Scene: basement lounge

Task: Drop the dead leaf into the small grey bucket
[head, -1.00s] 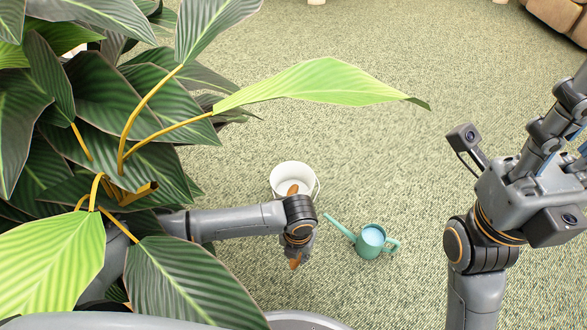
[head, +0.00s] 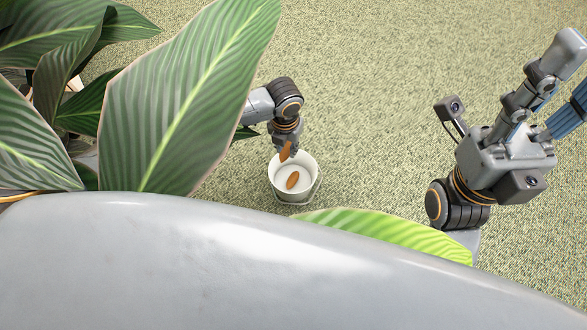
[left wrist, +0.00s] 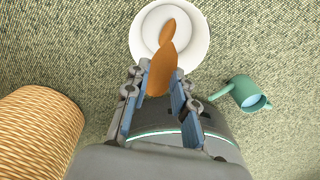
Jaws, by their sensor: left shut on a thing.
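My left gripper (head: 285,147) is shut on a brown dead leaf (left wrist: 160,72), which also shows in the head view (head: 285,151). The leaf hangs tip-down over the rim side of the small bucket (head: 312,172). The bucket is pale grey-white, upright on the carpet, and also shows in the left wrist view (left wrist: 201,48). A second brown leaf (head: 293,181) lies inside it. My right gripper (head: 570,85) is raised at the right, away from the bucket, its fingers apart and empty, partly cut off by the frame.
A large plant with broad striped leaves (head: 190,95) fills the left, and a light green leaf (head: 390,232) reaches across below the bucket. A teal watering can (left wrist: 243,92) and a woven basket-like pot (left wrist: 38,135) show in the left wrist view. Carpet behind the bucket is clear.

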